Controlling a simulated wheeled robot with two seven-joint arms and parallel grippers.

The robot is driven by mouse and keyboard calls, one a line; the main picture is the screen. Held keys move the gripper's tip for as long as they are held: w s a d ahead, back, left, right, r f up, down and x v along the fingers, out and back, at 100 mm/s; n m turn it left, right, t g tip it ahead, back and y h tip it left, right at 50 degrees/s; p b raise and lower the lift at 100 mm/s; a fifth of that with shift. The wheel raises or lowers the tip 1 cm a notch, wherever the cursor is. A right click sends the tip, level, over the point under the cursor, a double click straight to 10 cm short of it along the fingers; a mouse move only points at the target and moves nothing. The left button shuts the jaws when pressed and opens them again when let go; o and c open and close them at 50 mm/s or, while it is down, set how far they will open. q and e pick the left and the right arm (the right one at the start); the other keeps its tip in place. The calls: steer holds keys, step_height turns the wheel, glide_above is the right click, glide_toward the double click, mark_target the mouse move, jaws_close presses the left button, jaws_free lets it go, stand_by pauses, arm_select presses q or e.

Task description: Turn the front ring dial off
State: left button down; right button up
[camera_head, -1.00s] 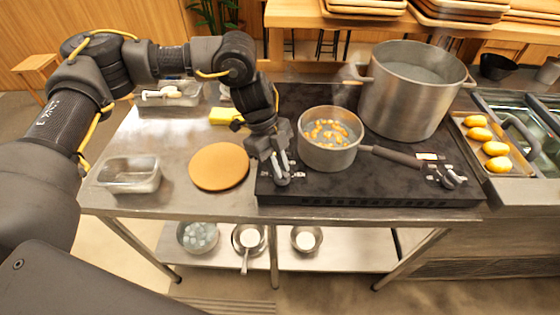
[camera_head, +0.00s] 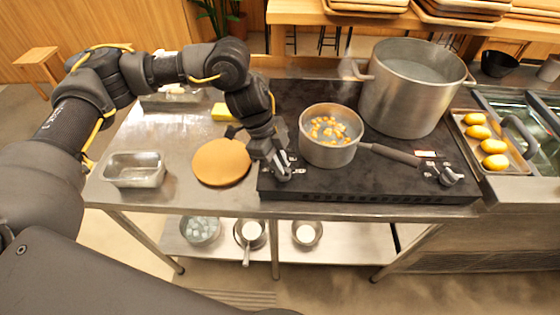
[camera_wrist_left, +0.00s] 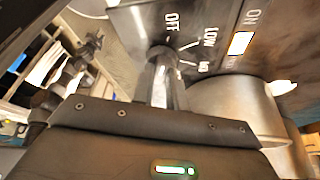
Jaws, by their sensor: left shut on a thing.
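The front ring dial (camera_wrist_left: 162,55) is at the front left corner of the black cooktop (camera_head: 380,182). My left gripper (camera_head: 280,170) reaches down over it and is shut on it, mostly hiding it in the head view. In the left wrist view, the gripper (camera_wrist_left: 163,85) is around the dial, with OFF, LOW and another mark printed beside it. A lit indicator (camera_wrist_left: 241,43) under the word ON shows there. A second dial (camera_head: 450,177) sits at the cooktop's front right corner. My right gripper is not in view.
A round brown board (camera_head: 221,163) and a metal container (camera_head: 134,169) lie left.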

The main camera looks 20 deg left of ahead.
arm_select(q)
steer(key=c, duration=1.4)
jaws_free()
steer(key=b+v, duration=0.2)
steer(key=v, duration=0.8)
steer(key=shift+a+r, duration=0.25)
steer(key=shift+r, duration=0.1)
